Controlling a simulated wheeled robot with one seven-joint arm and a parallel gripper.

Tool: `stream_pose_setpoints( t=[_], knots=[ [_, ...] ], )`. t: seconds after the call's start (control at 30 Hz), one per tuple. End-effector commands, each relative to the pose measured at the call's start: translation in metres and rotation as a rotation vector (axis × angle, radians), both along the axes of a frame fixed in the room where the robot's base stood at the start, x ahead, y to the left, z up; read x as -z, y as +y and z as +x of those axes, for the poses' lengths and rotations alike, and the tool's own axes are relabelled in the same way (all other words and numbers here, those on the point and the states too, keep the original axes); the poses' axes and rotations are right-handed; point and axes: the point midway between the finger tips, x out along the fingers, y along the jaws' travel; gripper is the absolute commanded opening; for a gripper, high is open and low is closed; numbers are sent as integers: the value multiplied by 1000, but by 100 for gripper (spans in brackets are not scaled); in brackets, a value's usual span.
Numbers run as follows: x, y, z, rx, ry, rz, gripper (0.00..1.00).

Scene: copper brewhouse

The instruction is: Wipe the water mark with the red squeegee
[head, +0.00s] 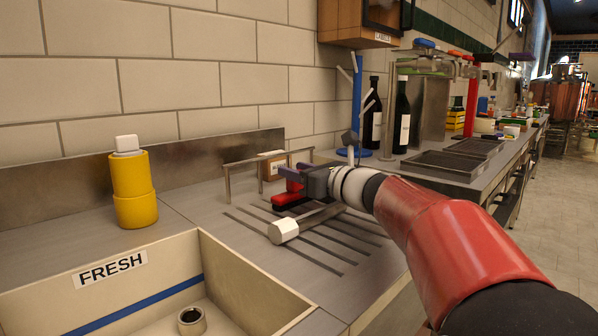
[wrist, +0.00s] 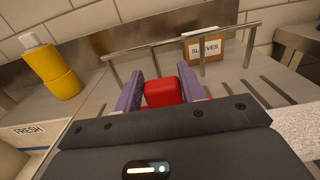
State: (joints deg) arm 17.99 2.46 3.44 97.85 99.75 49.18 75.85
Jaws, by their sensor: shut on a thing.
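The red squeegee (head: 289,199) is between the jaws of my gripper (head: 300,184) over the slotted steel drainboard. Its dark lower edge is close to the board; I cannot tell whether it touches. In the wrist view the red block of the squeegee (wrist: 164,92) sits between the purple fingers of my gripper (wrist: 160,88), which is shut on it. I cannot make out a clear water mark. A whitish speckled patch (wrist: 299,127) shows at the right of the wrist view; I cannot tell whether it is the mark.
A low metal rail (head: 268,158) stands behind the gripper, with the SLEEVES box (wrist: 203,47) by it. A grey bar with a white end (head: 284,231) is in front. The FRESH sink (head: 258,277) and a yellow bottle (head: 133,190) are left. A blue stand (head: 357,110) and dark bottles (head: 402,115) are right.

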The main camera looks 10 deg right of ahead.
Motion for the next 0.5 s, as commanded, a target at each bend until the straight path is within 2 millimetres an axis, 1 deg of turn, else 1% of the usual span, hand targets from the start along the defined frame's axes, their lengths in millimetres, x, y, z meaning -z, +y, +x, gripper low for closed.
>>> stream_pose_setpoints(
  t=[0.1, 0.23, 0.37, 0.5],
  knots=[
    [1, -6, -8, 3, -1, -1, 15],
    [0, -10, -15, 1, -2, -1, 15],
    [0, -9, -13, 0, -1, 0, 15],
    [1, -4, -5, 0, 0, 1, 15]
  ],
)
